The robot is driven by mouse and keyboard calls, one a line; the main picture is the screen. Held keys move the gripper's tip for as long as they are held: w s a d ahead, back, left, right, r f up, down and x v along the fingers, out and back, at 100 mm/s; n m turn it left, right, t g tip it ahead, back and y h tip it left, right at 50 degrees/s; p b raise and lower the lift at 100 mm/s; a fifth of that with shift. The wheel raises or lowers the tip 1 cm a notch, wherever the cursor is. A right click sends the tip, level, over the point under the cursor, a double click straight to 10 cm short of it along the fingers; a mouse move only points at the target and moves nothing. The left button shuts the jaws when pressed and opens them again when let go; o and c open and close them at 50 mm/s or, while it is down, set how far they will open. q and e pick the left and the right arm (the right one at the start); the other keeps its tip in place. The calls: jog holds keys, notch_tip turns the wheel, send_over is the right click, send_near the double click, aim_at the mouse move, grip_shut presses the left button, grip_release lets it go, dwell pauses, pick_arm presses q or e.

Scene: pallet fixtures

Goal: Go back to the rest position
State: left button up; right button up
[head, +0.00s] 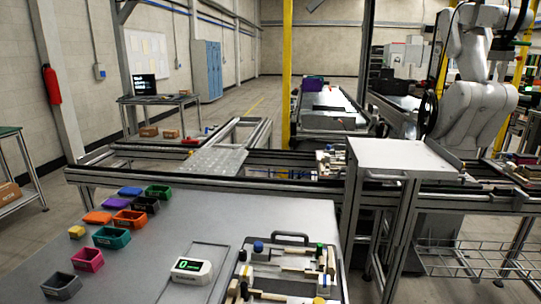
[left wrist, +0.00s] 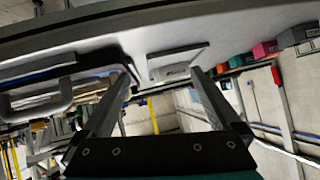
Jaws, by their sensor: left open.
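My left gripper (left wrist: 160,76) shows in the left wrist view with its two fingers spread wide and nothing between them. The picture is turned over, with the grey table (left wrist: 230,28) across its top. The fingertips appear close to the scale (left wrist: 178,62), but I cannot tell the gap. Neither gripper shows in the head view, and my right gripper is in no view. In the head view the table (head: 140,270) carries the scale with its green display (head: 191,269) and a pallet fixture (head: 283,241) with a dark handle.
Several small coloured bins, such as a teal bin (head: 111,237) and a pink bin (head: 87,259), stand on the table's left side. A white-topped stand (head: 400,155) is at the right. A white robot arm (head: 475,105) stands beyond it. Table space between bins and scale is clear.

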pick_arm(q)
jog(key=s+d+f+g+h, duration=0.1)
jog(key=s+f+g, duration=0.3)
jog(key=s, duration=0.4)
jog(key=s+d+f+g, duration=0.1)
jog(key=s+f+g, duration=0.25)
jog(key=s, duration=0.55)
notch_tip(320, 180, down, 21)
jog(key=s+m+g, duration=0.1)
jog(key=s, duration=0.1)
jog(key=s+a+f+g, duration=0.1)
jog(key=s+a+f, duration=0.2)
jog(key=s+f, duration=1)
jog(key=shift+s+f, duration=0.25)
jog(key=shift+s, duration=0.5)
jog(key=shift+g, duration=0.25)
